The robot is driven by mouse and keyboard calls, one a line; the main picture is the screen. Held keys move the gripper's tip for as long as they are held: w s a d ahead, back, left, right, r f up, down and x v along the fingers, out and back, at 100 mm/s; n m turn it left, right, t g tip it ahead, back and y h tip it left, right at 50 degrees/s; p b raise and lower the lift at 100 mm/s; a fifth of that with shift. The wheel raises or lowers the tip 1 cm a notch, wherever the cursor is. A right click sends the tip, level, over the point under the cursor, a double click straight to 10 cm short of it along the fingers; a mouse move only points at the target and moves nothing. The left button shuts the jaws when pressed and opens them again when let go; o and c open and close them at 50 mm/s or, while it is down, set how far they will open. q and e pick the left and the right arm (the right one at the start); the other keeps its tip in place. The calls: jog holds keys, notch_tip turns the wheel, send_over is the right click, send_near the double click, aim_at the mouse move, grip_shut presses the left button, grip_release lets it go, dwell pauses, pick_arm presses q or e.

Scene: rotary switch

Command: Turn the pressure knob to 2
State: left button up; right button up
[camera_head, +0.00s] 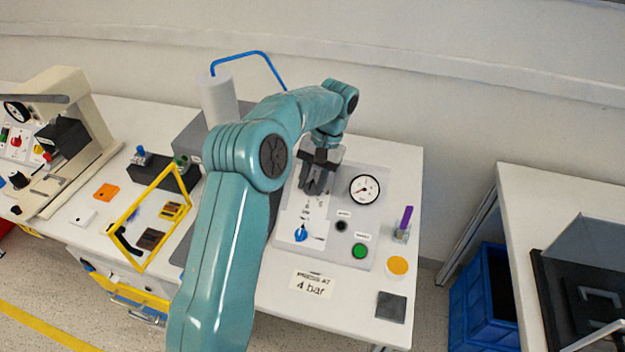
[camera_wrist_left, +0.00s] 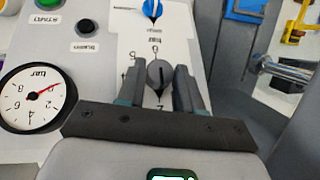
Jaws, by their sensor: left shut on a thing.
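My left gripper (camera_head: 314,186) is over the control panel (camera_head: 318,259) in the head view, pointing down at its upper left part. In the left wrist view its two dark fingers (camera_wrist_left: 160,76) stand on either side of the grey pressure knob (camera_wrist_left: 159,73) and are shut on it. Printed scale numbers surround the knob and look inverted; the fingers hide part of the scale, and I cannot tell the exact setting. In the head view the gripper hides the knob. The round gauge (camera_head: 364,190) is right of the gripper; it also shows in the left wrist view (camera_wrist_left: 38,97).
A blue knob (camera_head: 300,234) is nearer the panel's front, with a green button (camera_head: 360,251) and a black button (camera_head: 341,226) to its right. A "4 bar" card (camera_head: 312,285) lies in front. A yellow frame (camera_head: 150,218) stands at left. A purple-handled item (camera_head: 404,225) stands at right.

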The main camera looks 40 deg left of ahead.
pick_arm(q)
jog(key=o, duration=1)
jog(key=shift+o, duration=0.2)
jog(key=p+v, duration=0.1)
jog(key=v, duration=0.5)
jog(key=shift+w+r+p, duration=0.1)
jog(key=shift+r+p, duration=0.2)
jog(key=p+v, duration=0.9)
jog(key=p, duration=0.2)
jog(key=shift+r, duration=0.3)
